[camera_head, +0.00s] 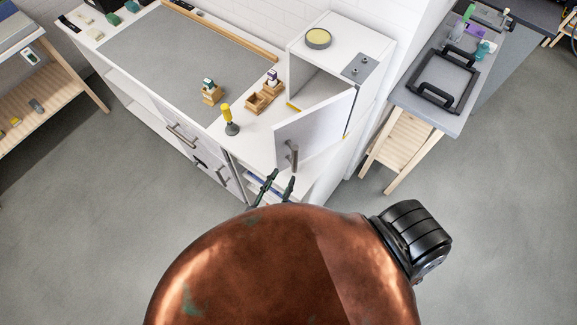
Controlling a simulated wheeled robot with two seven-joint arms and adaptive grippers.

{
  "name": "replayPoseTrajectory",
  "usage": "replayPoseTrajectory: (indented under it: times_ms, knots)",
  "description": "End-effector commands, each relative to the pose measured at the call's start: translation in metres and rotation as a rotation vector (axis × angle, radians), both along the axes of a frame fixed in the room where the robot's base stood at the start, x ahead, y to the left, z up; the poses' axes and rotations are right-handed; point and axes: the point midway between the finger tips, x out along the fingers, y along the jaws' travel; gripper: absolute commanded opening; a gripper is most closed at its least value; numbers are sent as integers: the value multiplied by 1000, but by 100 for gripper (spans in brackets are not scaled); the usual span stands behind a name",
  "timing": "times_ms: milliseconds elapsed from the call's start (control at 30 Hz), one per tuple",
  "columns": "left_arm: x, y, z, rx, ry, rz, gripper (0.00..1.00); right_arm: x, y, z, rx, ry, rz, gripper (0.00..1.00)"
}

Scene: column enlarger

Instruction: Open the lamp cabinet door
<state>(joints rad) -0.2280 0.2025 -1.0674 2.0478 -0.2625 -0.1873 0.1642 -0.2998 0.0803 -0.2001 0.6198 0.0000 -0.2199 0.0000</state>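The white lamp cabinet (371,42) stands on the right end of the white bench. Its door (317,127) is partly open, swung out toward me, and part of the interior shows. A grey bar handle (291,156) is on the door's outer face, near its free edge. My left gripper (276,186) is just below the handle in the picture, with two dark fingers apart and nothing visible between them. I cannot tell whether a finger touches the handle or door. The rest of the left arm is hidden. My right gripper is not in view.
A yellow-topped tool (229,120) and small wooden boxes (258,100) are on the bench left of the door. A round tin (318,38) sits on the cabinet. A side table with a black frame (443,80) stands at the right. A large copper-coloured shape fills the foreground.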

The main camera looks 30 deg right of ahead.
Motion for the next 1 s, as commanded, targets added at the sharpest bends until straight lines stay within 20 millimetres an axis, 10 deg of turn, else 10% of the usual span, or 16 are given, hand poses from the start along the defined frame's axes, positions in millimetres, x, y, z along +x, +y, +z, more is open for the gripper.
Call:
replayPoseTrajectory:
  times_ms: [667,767,1000]
  knots:
    - [-10,23,-16,19,11,9,23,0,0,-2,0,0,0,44]
    - [7,34,-65,82,47,43,16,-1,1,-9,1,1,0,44]
    - [55,136,-299,354,275,221,0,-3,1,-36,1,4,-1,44]
